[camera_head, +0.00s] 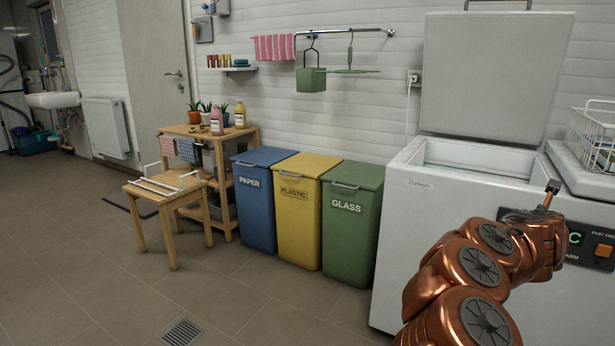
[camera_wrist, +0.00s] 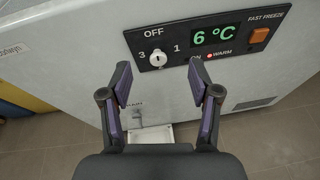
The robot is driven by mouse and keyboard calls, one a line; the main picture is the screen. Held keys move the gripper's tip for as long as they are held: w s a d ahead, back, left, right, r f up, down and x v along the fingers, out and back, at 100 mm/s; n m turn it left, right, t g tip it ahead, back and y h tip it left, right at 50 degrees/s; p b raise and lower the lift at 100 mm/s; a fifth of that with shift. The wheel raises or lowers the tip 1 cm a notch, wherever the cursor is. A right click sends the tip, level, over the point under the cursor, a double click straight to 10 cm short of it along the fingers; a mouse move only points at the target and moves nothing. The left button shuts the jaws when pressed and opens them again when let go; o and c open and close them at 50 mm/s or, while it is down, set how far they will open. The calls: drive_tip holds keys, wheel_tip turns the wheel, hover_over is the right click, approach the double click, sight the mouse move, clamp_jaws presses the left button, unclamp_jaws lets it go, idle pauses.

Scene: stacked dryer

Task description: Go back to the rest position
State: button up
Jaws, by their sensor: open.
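My gripper (camera_wrist: 162,95) is open and empty in the wrist view, its two purple-padded fingers apart. It is in front of the white chest freezer's front face. The freezer (camera_head: 405,225) stands at the right of the head view with its lid (camera_head: 495,75) raised. Its control panel (camera_wrist: 205,45) shows a key knob (camera_wrist: 157,60), a green 6 °C display (camera_wrist: 214,34) and an orange fast freeze switch (camera_wrist: 259,36). A drain spout (camera_wrist: 138,117) shows low on the freezer between my fingers. In the head view my copper arm reaches up across the freezer front and hides part of the panel.
Blue (camera_head: 255,205), yellow (camera_head: 300,215) and green (camera_head: 350,225) bins stand left of the freezer. A wooden stool (camera_head: 165,198) and a plant shelf (camera_head: 210,130) are further left. A wire basket (camera_head: 592,135) is at the far right. The tiled floor (camera_head: 90,290) in front is clear.

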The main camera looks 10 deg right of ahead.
drive_tip(key=s+a+r+m+g+h+p, duration=0.1)
drive_tip(key=s+r+m+h+p, duration=0.25)
drive_tip(key=r, duration=0.65)
drive_tip(key=s+a+r+m+g+p, duration=0.1)
drive_tip(key=s+a+r+m+p, duration=0.2)
drive_tip(key=r+m, duration=0.5)
drive_tip(key=s+a+r+m+g+p, duration=0.3)
drive_tip(key=s+r+m+p, duration=0.4)
drive_tip(key=s+r+p, duration=0.15)
drive_tip(key=s+a+f+m+g+y+p, duration=0.1)
drive_tip(key=s+a+m+g+y+p, duration=0.1)
drive_tip(key=s+a+y+p, duration=0.2)
drive_tip(key=s+a+f+m+g+y+p, duration=0.1)
drive_tip(key=s+a+m+g+y+p, duration=0.2)
drive_tip(key=s+a+p, duration=0.6)
drive_tip(key=s+a+f+m+g+y+p, duration=0.2)
drive_tip(key=s+a+y+p, duration=0.4)
drive_tip(key=a, duration=1.8)
drive_tip(key=s+m+p, duration=0.1)
drive_tip(key=s, duration=0.4)
drive_tip(key=shift+s+a+g+p, duration=0.2)
drive_tip(key=shift+a+g+p, duration=0.1)
drive_tip(key=shift+a+p, duration=0.1)
drive_tip(key=shift+c, duration=0.4)
